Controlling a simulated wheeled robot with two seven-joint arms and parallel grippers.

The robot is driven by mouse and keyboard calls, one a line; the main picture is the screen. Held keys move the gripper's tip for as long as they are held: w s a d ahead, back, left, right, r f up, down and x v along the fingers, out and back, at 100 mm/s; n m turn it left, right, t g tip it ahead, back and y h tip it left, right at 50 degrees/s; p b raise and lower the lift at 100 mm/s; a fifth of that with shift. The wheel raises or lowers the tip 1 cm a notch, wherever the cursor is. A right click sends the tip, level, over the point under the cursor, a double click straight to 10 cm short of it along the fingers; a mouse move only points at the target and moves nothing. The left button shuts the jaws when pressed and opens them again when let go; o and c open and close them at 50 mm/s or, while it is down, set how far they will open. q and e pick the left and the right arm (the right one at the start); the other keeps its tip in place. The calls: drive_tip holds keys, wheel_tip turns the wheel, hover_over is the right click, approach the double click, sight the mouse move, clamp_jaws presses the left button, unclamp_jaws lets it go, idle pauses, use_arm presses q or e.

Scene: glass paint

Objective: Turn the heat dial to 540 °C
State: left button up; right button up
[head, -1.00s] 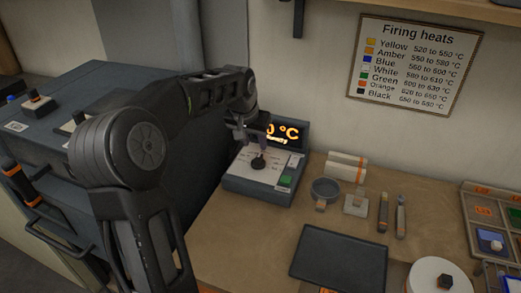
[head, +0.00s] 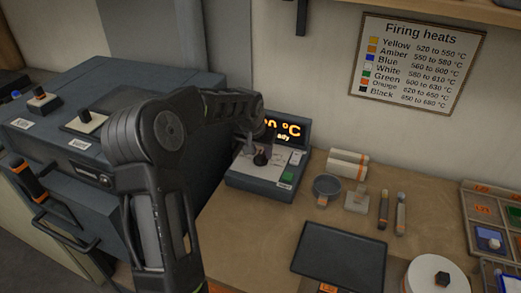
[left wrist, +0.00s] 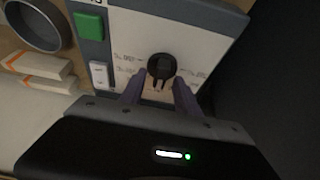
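The heat dial is a round black knob (head: 261,158) on the pale sloped panel of a grey control box (head: 262,184). The lit orange display (head: 290,129) behind it shows a final 0 °C; my arm hides the digits before that. In the left wrist view, the knob (left wrist: 161,66) sits just ahead of and between the two purple-grey fingertips of my left gripper (left wrist: 159,86). The fingers are apart, with a gap to the knob on both sides. In the head view, my left gripper (head: 249,150) is at the knob, partly hidden by its wrist. My right gripper is not in view.
A green button (left wrist: 90,27) and a white switch (left wrist: 100,74) sit beside the dial. A kiln-like grey cabinet (head: 85,95) stands left. A firing heats chart (head: 423,62) hangs behind.

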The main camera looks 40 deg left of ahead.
use_arm(q)
drive_tip(key=shift+c, duration=0.5)
clamp_jaws()
drive_tip(key=shift+f+n+b, duration=0.15)
drive_tip(key=shift+n+b, duration=0.45)
drive_tip(key=shift+b, duration=0.65)
drive_tip(key=n+y+b, duration=0.1)
drive_tip(key=n+b, duration=0.2)
drive_tip(key=shift+w+d+g+b, duration=0.1)
drive_tip(key=shift+g+b, duration=0.3)
drive_tip(key=n+g+y+b, duration=0.1)
drive_tip(key=n+b, duration=0.1)
drive_tip(key=n, duration=0.1)
drive_tip(key=shift+n, duration=0.3)
drive_tip(key=shift+r+n+g+y, duration=0.1)
drive_tip(key=shift+n+g+y, duration=0.2)
drive_tip(key=shift+n, duration=0.7)
drive_tip(key=shift+r+n+g+y, duration=0.15)
drive_tip(key=shift+n+g, duration=0.25)
drive_tip(key=shift+n, duration=0.6)
